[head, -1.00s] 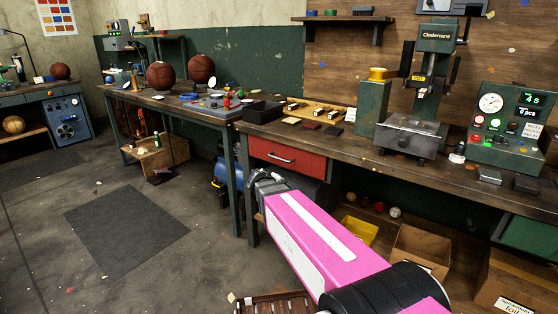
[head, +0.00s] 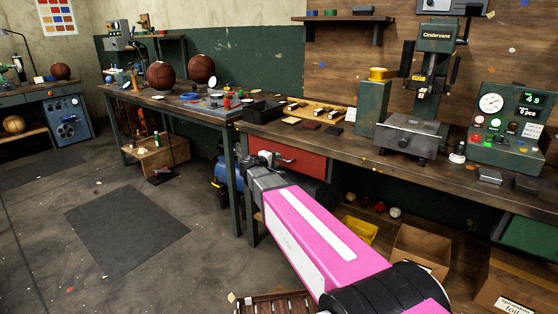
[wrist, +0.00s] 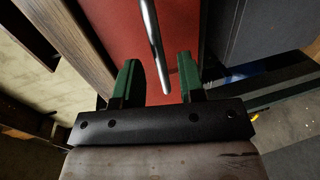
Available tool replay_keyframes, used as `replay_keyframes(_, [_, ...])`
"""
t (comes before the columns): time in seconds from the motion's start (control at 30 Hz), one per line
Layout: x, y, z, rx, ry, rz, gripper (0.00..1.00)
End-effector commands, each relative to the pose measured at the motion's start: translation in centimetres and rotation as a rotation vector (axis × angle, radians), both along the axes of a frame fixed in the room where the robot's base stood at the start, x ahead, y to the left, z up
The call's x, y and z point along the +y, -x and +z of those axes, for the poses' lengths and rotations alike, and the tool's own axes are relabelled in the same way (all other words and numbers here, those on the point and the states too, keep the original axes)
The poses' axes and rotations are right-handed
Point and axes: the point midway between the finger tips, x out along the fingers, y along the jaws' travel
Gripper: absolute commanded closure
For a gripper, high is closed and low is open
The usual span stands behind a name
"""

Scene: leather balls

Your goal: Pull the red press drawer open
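The red press drawer (head: 309,164) sits under the workbench top in the head view, its front about flush with the bench. Its metal bar handle (head: 287,160) is partly hidden behind my gripper (head: 267,158). In the wrist view, the red drawer front (wrist: 190,30) fills the middle and the handle (wrist: 152,40) runs down from the top. My gripper (wrist: 158,72) is open, with two green fingers apart. The lower end of the handle lies between the fingers, and a gap shows on each side. I cannot tell the exact depth between fingertips and drawer front.
The wooden workbench top (head: 340,143) overhangs the drawer. A green press (head: 430,80) and a control box (head: 510,130) stand on it. A yellow bin (head: 360,230) and a cardboard box (head: 418,250) sit below. The floor left of my arm is open, with a dark mat (head: 127,228).

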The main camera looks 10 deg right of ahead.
Motion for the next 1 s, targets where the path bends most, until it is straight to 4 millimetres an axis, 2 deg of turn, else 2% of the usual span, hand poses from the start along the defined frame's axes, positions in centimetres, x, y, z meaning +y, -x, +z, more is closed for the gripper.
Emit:
replay_keyframes(0.2, [-1.6, -1.7, -0.5, 0.0, 0.0, -0.001, 0.64])
replay_keyframes(0.57, [-2.0, -2.0, -0.6, 0.0, 0.0, 0.0, 0.64])
replay_keyframes(0.6, [-2.0, -2.0, -0.6, 0.0, 0.0, 0.0, 0.67])
replay_keyframes(0.67, [-2.0, -2.0, -0.6, 0.0, 0.0, 0.0, 0.86])
replay_keyframes(0.7, [-2.0, -2.0, -0.6, 0.0, 0.0, 0.0, 0.99])
replay_keyframes(1.0, [-1.6, -1.9, -0.6, 0.001, -0.001, 0.0, 1.0])
